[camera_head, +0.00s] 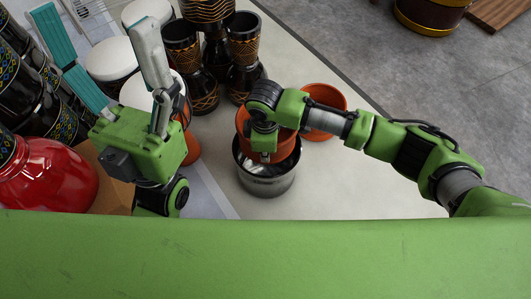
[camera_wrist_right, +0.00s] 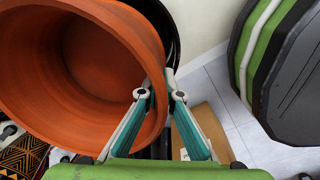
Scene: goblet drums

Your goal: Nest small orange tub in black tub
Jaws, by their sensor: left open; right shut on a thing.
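The small orange tub (camera_head: 285,153) is over the mouth of the black tub (camera_head: 266,186), which stands upright on the pale surface with a shiny dark wall. I cannot tell how deep the orange tub sits in it. My right gripper (camera_wrist_right: 162,85) is shut on the orange tub's rim; the tub (camera_wrist_right: 60,60) fills the left of the right wrist view, with a dark rim (camera_wrist_right: 165,20) behind it. In the head view my right wrist hides part of both tubs. My left gripper (camera_head: 93,20) is open and empty, raised at the left.
Another orange tub (camera_head: 325,98) stands just behind my right forearm. Black patterned goblet drums (camera_head: 243,50) are at the back, white-topped drums (camera_head: 110,58) at the back left. A red drum (camera_head: 45,178) is at the left. The pale surface right of the black tub is clear.

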